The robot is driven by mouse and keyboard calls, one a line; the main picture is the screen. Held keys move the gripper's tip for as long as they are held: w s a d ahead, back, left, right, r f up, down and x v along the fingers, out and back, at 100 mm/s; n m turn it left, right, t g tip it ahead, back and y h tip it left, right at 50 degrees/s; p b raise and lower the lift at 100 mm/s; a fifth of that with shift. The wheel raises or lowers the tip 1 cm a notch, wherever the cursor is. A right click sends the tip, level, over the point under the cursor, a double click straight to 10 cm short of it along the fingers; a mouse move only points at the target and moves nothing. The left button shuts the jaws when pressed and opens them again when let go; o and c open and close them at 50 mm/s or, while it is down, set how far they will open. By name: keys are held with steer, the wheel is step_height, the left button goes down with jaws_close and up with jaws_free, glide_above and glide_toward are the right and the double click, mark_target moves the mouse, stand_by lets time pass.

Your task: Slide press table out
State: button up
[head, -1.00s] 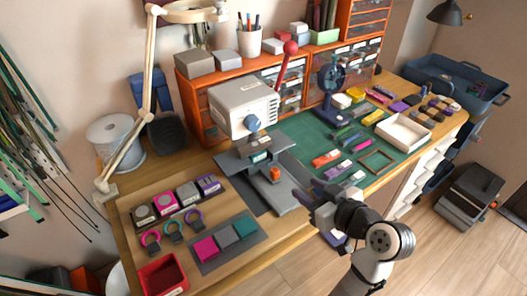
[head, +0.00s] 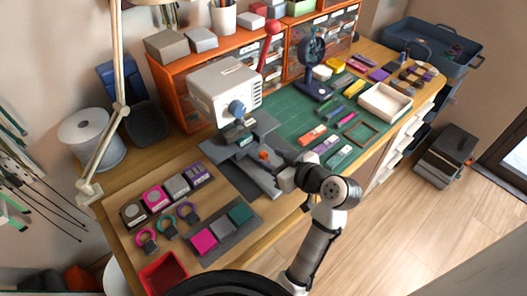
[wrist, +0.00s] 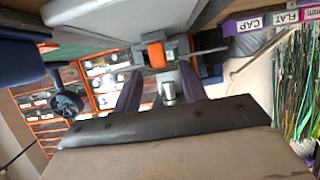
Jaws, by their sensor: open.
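The press is a white-grey box (head: 224,92) with a blue round part and a red-knobbed lever (head: 273,28). Below it lies the grey press table (head: 262,181), with a small orange block (head: 264,155) on it. The orange block also shows in the wrist view (wrist: 157,54), just beyond my fingertips. My gripper (wrist: 160,70) is open, its two dark fingers pointing toward the orange block. A small metal cylinder (wrist: 168,92) appears between the fingers; I cannot tell whether anything touches. In the head view my gripper is at the right side of the press table, its fingertips partly hidden.
A green mat (head: 310,118) with tools and a white tray (head: 385,102) lies right of the press. At the front left are coloured rings, small boxes, a grey mat (head: 208,255) and a red bin (head: 163,275). Open floor (head: 400,230) lies at the right.

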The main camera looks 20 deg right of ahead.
mark_target(266, 156)
steer(key=shift+p+x, duration=0.3)
steer(key=shift+x, duration=2.1)
steer(key=shift+s, duration=0.15)
jaws_close()
